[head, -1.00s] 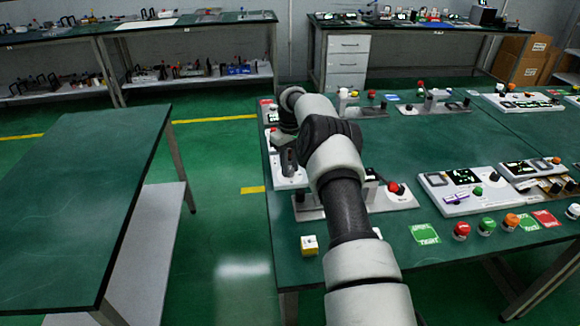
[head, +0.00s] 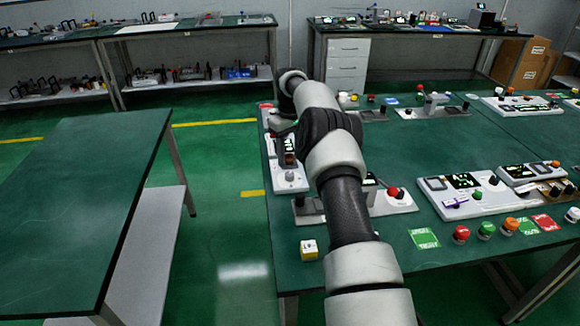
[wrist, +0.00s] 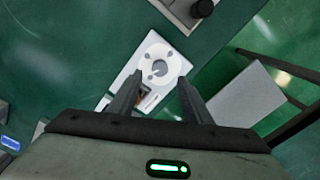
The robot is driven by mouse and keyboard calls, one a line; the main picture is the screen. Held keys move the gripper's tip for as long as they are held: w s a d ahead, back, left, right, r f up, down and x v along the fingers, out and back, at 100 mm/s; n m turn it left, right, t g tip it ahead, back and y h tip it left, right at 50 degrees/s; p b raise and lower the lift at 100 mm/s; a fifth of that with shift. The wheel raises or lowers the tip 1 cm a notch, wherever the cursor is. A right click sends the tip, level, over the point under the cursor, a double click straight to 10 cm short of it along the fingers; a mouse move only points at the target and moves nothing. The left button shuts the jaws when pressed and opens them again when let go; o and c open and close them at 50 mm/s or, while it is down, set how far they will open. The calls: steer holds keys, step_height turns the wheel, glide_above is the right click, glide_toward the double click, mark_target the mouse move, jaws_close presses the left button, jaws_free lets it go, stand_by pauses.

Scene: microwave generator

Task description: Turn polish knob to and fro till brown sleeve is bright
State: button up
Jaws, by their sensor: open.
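A white panel (head: 284,181) lies at the left edge of the green bench. Its round light knob (head: 290,176) is at the near end, and a small brown piece, probably the sleeve (head: 289,158), sits behind it. In the wrist view the knob (wrist: 158,68) lies between and beyond my fingertips. The brown piece (wrist: 142,92) is partly hidden by the left finger. My gripper (wrist: 161,78) is open and empty, apparently above the panel and apart from the knob. In the head view my arm hides much of the gripper.
A panel with a red knob (head: 393,191) stands to the right, partly behind my arm. A yellow-white block (head: 309,249) sits near the front edge. Another green table (head: 80,200) stands left, across clear floor.

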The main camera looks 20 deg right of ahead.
step_height(320, 180, up, 11)
steer(key=p, duration=0.3)
steer(key=shift+f, duration=0.1)
